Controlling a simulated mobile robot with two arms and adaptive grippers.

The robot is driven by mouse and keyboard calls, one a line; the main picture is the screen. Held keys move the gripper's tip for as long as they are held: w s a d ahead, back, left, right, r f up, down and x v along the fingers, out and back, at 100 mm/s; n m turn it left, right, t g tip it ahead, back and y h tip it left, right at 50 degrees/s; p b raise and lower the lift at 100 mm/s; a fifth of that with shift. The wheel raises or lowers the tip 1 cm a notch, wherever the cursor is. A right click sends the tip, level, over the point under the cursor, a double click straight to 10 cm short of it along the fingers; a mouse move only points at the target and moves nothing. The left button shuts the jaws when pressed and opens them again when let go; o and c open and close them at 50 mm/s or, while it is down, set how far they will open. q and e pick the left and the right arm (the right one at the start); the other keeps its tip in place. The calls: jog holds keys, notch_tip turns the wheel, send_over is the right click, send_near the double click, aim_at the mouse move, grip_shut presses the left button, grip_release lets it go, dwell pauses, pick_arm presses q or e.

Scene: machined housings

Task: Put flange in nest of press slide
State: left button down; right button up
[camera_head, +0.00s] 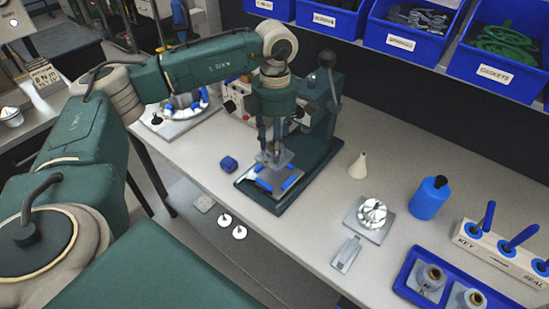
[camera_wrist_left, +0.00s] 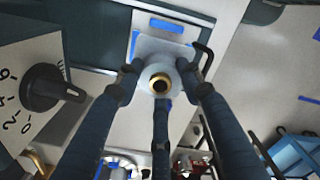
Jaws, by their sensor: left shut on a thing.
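My left gripper (camera_head: 268,148) points down in front of the press in the head view. Its fingers are shut on the flange (camera_head: 279,160), a grey part held above the press slide. In the left wrist view the fingertips (camera_wrist_left: 158,80) close around the flange (camera_wrist_left: 145,50), which shows a brass-coloured ring around a dark bore. The press slide (camera_head: 263,187), with blue strips around its nest, lies on the press's dark green base below. The flange and fingers hide part of the nest. It cannot be told whether the flange touches it. My right gripper is out of view.
The press (camera_head: 322,105) with its lever stands just behind my gripper. A blue block (camera_head: 229,164) lies to the left. A cream cone (camera_head: 358,165), a finned part on a plate (camera_head: 372,214) and a blue bottle (camera_head: 429,198) stand to the right. Blue bins line the back.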

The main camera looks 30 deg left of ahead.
pick_arm(q)
notch_tip(320, 180, down, 3)
jog(key=shift+r, duration=0.15)
notch_tip(320, 180, down, 3)
jog(key=shift+f+p, duration=0.2)
jog(key=shift+p, duration=0.45)
jog(key=shift+w+f, duration=0.1)
jog(key=shift+f, duration=0.25)
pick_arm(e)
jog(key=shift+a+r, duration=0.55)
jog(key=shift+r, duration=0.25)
pick_arm(q)
jog(key=shift+f, duration=0.1)
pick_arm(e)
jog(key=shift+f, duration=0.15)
pick_arm(q)
jog(key=c, duration=1.1)
grip_release()
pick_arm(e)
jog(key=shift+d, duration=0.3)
